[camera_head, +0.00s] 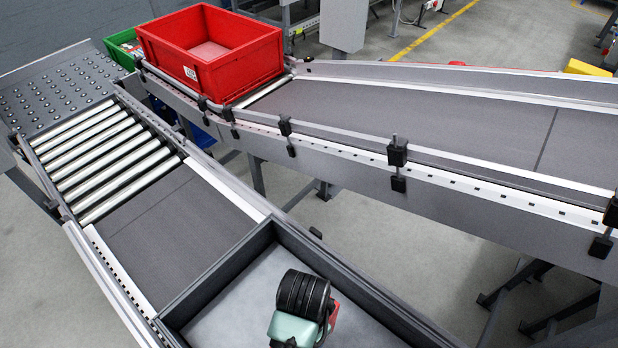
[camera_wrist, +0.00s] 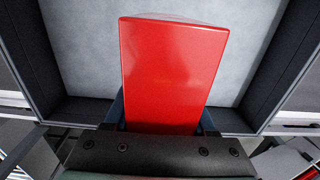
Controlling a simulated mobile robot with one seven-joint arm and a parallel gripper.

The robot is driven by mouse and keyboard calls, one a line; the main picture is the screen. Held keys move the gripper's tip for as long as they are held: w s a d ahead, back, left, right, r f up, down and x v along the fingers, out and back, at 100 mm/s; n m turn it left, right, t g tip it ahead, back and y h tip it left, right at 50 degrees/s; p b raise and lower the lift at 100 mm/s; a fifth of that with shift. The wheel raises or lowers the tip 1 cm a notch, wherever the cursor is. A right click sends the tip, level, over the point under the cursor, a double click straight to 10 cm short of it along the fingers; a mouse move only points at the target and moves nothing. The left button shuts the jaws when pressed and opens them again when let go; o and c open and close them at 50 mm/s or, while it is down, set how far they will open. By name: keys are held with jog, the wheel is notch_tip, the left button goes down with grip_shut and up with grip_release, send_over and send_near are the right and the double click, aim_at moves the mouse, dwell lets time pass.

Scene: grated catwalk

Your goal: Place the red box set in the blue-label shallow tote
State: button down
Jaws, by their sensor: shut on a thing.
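My gripper (camera_head: 318,318) is over the grey tote at the bottom of the head view. It is shut on a glossy red box, and its two blue fingers stand at either side of the box (camera_wrist: 170,70) in the wrist view. In the head view only a small red part of the box (camera_head: 334,314) shows beside my gripper. The shallow tote (camera_head: 213,287) has dark grey walls and a light grey floor. It also shows behind the box in the wrist view (camera_wrist: 85,50). No blue label shows. I cannot tell whether the box touches the floor.
The tote is on a conveyor (camera_head: 150,228) that leads to rollers (camera_head: 105,160) and a ball-transfer table (camera_head: 65,95). A second conveyor (camera_head: 430,112) with rails and black clamps runs at the right. A red tote (camera_head: 215,75) and a green bin (camera_head: 125,45) stand at the back.

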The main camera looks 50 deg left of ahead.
jog(key=shift+f, duration=3.45)
jog(key=shift+f, duration=0.15)
jog(key=shift+c, duration=1.1)
grip_release()
